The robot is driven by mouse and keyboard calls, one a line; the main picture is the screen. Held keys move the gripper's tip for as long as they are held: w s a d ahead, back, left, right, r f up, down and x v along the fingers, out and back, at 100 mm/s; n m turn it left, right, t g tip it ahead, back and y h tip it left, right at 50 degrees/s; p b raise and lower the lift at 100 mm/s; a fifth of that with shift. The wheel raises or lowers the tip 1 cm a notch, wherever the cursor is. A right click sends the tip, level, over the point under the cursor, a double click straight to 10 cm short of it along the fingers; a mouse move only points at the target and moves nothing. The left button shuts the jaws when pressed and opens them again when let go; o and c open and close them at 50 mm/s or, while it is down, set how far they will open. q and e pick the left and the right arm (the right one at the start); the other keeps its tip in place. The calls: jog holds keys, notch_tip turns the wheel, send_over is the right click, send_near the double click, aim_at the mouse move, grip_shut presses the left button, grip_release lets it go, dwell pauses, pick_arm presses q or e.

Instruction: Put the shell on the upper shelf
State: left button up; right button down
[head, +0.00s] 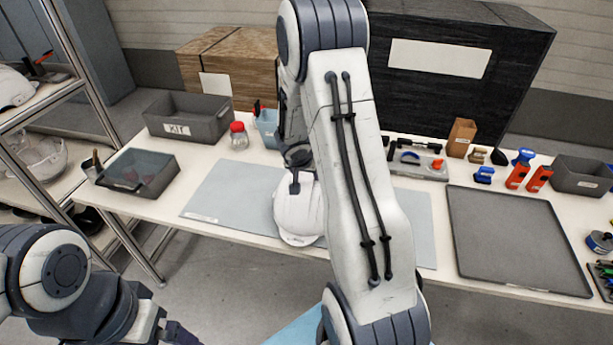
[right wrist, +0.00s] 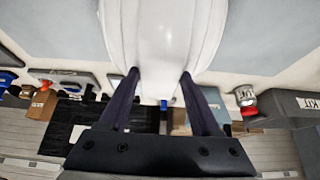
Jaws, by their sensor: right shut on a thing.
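A white helmet shell (head: 298,213) is over the grey-blue mat on the table in the head view. My right gripper (head: 295,184) is at the shell's far side, partly hidden by my arm. In the right wrist view its two dark fingers (right wrist: 160,76) are closed on the edge of the shell (right wrist: 162,35). I cannot tell whether the shell touches the mat. The rack's upper shelf (head: 42,98) is at the far left, with another white shell (head: 14,88) on it. My left gripper (head: 178,334) is at the bottom edge, mostly cut off.
A rack post (head: 82,60) stands between table and shelf. A lower shelf holds a clear shell (head: 45,158). On the table are a KIT bin (head: 188,118), a dark tray (head: 140,172), a red-lidded jar (head: 239,136) and a large grey tray (head: 515,240). The mat's left part (head: 225,195) is clear.

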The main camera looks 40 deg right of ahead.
jog(key=shift+f, duration=0.2)
jog(key=shift+c, duration=0.5)
grip_release()
jog(key=shift+r, duration=0.1)
